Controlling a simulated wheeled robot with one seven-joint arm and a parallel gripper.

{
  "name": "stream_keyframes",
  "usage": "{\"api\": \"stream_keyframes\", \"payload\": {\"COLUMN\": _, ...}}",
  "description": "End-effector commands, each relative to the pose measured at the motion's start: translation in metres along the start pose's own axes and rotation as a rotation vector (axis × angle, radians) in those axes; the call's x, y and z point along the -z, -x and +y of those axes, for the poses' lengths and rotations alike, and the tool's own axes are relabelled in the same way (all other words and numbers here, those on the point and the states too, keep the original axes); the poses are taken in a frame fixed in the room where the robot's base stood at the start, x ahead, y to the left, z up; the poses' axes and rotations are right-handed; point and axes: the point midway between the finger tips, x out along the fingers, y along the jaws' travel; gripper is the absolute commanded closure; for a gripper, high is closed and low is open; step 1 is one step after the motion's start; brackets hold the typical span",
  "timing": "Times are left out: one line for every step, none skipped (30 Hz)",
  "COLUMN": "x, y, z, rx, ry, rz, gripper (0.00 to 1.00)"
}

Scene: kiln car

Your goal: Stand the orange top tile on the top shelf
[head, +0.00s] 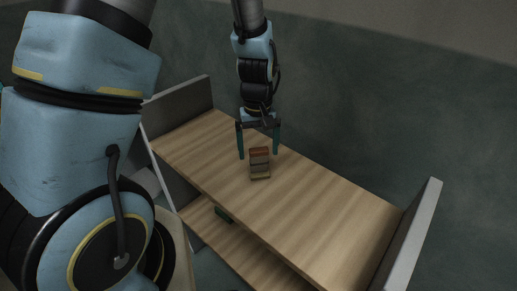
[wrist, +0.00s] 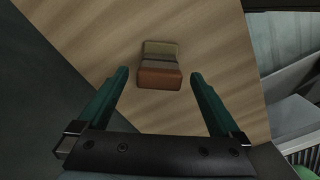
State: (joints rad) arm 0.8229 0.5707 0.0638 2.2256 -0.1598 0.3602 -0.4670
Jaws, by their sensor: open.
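The orange tile (head: 259,151) is the top piece of a small stack of tiles on the wooden top shelf (head: 330,205). In the wrist view the orange tile (wrist: 159,78) shows nearest to me, with a grey-brown tile (wrist: 159,60) and an olive tile (wrist: 160,47) beyond it. My gripper (head: 258,154) points down over the shelf, and its green fingers are spread to either side of the stack's upper part. In the wrist view my gripper (wrist: 159,73) is open, with clear gaps between its fingers and the orange tile. I see no contact.
Grey end panels stand at the shelf's left (head: 180,100) and right (head: 415,235). The top shelf is bare around the stack. A dark wall stands behind.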

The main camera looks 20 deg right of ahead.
Motion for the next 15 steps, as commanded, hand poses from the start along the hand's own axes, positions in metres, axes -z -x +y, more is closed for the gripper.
{"api": "stream_keyframes", "payload": {"x": 0.000, "y": 0.003, "z": 0.000, "rx": 0.000, "ry": 0.000, "rz": 0.001, "gripper": 0.00}}
{"api": "stream_keyframes", "payload": {"x": 0.000, "y": 0.004, "z": 0.000, "rx": 0.000, "ry": 0.000, "rz": 0.001, "gripper": 0.00}}
{"api": "stream_keyframes", "payload": {"x": 0.000, "y": 0.006, "z": 0.000, "rx": -0.001, "ry": 0.000, "rz": 0.001, "gripper": 0.00}}
{"api": "stream_keyframes", "payload": {"x": 0.000, "y": 0.007, "z": 0.000, "rx": -0.001, "ry": 0.000, "rz": 0.001, "gripper": 0.00}}
{"api": "stream_keyframes", "payload": {"x": 0.000, "y": 0.008, "z": 0.000, "rx": -0.001, "ry": 0.000, "rz": 0.001, "gripper": 0.00}}
{"api": "stream_keyframes", "payload": {"x": 0.000, "y": 0.010, "z": 0.000, "rx": -0.001, "ry": 0.000, "rz": 0.001, "gripper": 0.00}}
{"api": "stream_keyframes", "payload": {"x": 0.000, "y": 0.011, "z": 0.000, "rx": -0.001, "ry": 0.000, "rz": 0.001, "gripper": 0.00}}
{"api": "stream_keyframes", "payload": {"x": 0.000, "y": 0.012, "z": 0.000, "rx": -0.001, "ry": 0.000, "rz": 0.001, "gripper": 0.00}}
{"api": "stream_keyframes", "payload": {"x": 0.000, "y": 0.013, "z": 0.000, "rx": -0.001, "ry": 0.000, "rz": 0.001, "gripper": 0.00}}
{"api": "stream_keyframes", "payload": {"x": 0.000, "y": 0.015, "z": 0.000, "rx": -0.001, "ry": 0.000, "rz": 0.001, "gripper": 0.00}}
{"api": "stream_keyframes", "payload": {"x": 0.000, "y": 0.016, "z": 0.000, "rx": -0.001, "ry": 0.000, "rz": 0.001, "gripper": 0.00}}
{"api": "stream_keyframes", "payload": {"x": 0.000, "y": 0.017, "z": 0.000, "rx": -0.001, "ry": 0.000, "rz": 0.001, "gripper": 0.00}}
{"api": "stream_keyframes", "payload": {"x": 0.000, "y": 0.018, "z": 0.000, "rx": -0.001, "ry": 0.000, "rz": 0.001, "gripper": 0.00}}
{"api": "stream_keyframes", "payload": {"x": 0.000, "y": 0.019, "z": 0.000, "rx": -0.001, "ry": 0.000, "rz": 0.001, "gripper": 0.00}}
{"api": "stream_keyframes", "payload": {"x": 0.000, "y": 0.020, "z": 0.000, "rx": 0.000, "ry": 0.000, "rz": 0.001, "gripper": 0.00}}
